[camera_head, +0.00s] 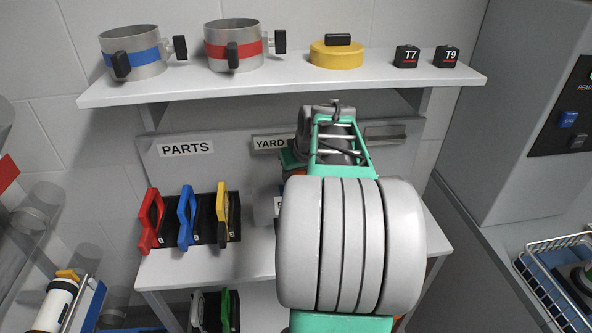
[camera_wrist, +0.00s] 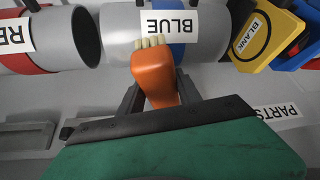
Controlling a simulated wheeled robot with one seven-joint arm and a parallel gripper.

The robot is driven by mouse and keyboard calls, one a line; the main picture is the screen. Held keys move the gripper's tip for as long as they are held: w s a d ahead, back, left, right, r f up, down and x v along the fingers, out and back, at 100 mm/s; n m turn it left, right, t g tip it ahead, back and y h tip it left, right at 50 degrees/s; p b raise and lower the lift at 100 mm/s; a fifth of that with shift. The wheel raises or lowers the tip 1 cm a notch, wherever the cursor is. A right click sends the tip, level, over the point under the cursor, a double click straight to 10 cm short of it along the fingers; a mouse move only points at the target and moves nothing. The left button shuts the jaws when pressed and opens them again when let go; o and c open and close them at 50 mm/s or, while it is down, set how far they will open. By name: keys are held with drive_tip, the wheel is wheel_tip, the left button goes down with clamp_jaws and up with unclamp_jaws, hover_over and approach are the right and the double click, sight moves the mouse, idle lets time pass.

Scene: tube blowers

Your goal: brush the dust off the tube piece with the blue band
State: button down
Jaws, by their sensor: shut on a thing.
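In the wrist view, which looks upside down, my gripper (camera_wrist: 160,92) is shut on an orange brush (camera_wrist: 154,72). The brush's pale bristles (camera_wrist: 150,42) overlap the grey tube piece with the blue band (camera_wrist: 178,50), beside its label "BLUE". I cannot tell whether the bristles touch the tube. The tube lies on its side, and its left part looks paler; I cannot tell if this is dust.
A red-banded tube piece (camera_wrist: 62,42) lies left of the blue one, and a yellow "BLANK" plate (camera_wrist: 258,36) is at right. The upper shelf (camera_head: 285,85) bears blue-banded (camera_head: 148,55) and red-banded clamps (camera_head: 219,50) and a yellow cap (camera_head: 336,56). Coloured handles (camera_head: 187,218) stand left of my arm.

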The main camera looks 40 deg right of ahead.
drive_tip(key=shift+f+b, duration=0.8)
drive_tip(key=shift+f, duration=0.2)
idle(0.5)
drive_tip(key=shift+r, duration=0.1)
drive_tip(key=shift+s+d+r+p, duration=0.1)
drive_tip(key=shift+s+d+p, duration=0.05)
drive_tip(key=shift+s+d, duration=0.55)
drive_tip(key=shift+s+d+p, duration=0.15)
drive_tip(key=shift+s+d, duration=0.25)
drive_tip(key=shift+d, duration=0.5)
drive_tip(key=shift+s+d, duration=0.55)
drive_tip(key=shift+d, duration=0.25)
drive_tip(key=shift+s+d, duration=0.55)
drive_tip(key=shift+d, duration=0.25)
drive_tip(key=shift+w+a+b, duration=0.25)
drive_tip(key=shift+w+a, duration=0.5)
drive_tip(key=shift+a, duration=0.3)
drive_tip(key=shift+w+a+b, duration=0.3)
drive_tip(key=shift+w+a, duration=0.4)
drive_tip(key=shift+a, duration=0.4)
drive_tip(key=shift+w+a+b, duration=0.25)
drive_tip(key=shift+w+a, duration=0.5)
drive_tip(key=shift+a, duration=0.3)
